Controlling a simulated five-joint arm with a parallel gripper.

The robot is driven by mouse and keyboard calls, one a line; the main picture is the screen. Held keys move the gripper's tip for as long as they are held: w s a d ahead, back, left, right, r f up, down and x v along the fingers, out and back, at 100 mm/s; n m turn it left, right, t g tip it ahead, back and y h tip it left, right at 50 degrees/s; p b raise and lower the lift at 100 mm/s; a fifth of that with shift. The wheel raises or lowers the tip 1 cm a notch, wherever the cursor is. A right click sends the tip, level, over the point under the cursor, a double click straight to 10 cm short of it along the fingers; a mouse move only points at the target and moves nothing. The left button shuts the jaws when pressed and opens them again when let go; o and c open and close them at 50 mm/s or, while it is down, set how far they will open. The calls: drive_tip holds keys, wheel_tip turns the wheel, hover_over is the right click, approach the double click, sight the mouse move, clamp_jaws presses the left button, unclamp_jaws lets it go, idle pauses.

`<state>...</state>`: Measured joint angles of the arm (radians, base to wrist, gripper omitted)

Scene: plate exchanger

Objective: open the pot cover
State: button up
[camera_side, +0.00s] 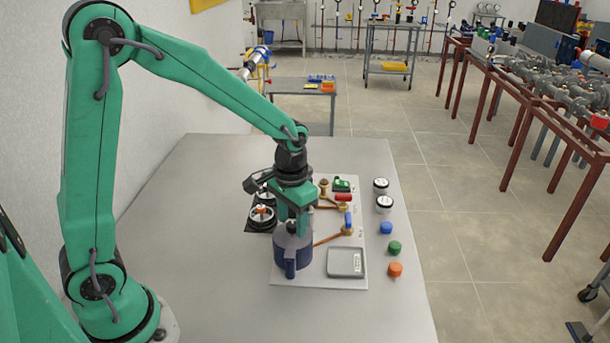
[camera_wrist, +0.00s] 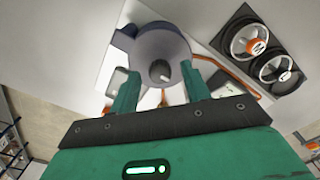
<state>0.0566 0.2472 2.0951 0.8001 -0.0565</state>
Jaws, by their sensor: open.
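The pot (camera_side: 293,255) is a blue-grey cylinder with a dark blue handle, standing upright on the white board. Its round grey cover (camera_wrist: 152,42) is on top, with a dark knob (camera_wrist: 160,70) in the middle. My gripper (camera_side: 294,222) points down right above the pot. In the wrist view my gripper (camera_wrist: 161,80) is open, with one green finger on each side of the knob. I see a gap between the knob and each finger. In the side view the fingers hide most of the cover and the knob.
Copper pipes with valves (camera_side: 347,231) and a grey tray (camera_side: 345,262) are on the board (camera_side: 318,279). Blue, green (camera_side: 394,247) and orange caps stand at the right. The front of the table (camera_side: 230,310) is clear.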

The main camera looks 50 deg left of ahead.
drive_tip(key=shift+f, duration=0.15)
clamp_jaws()
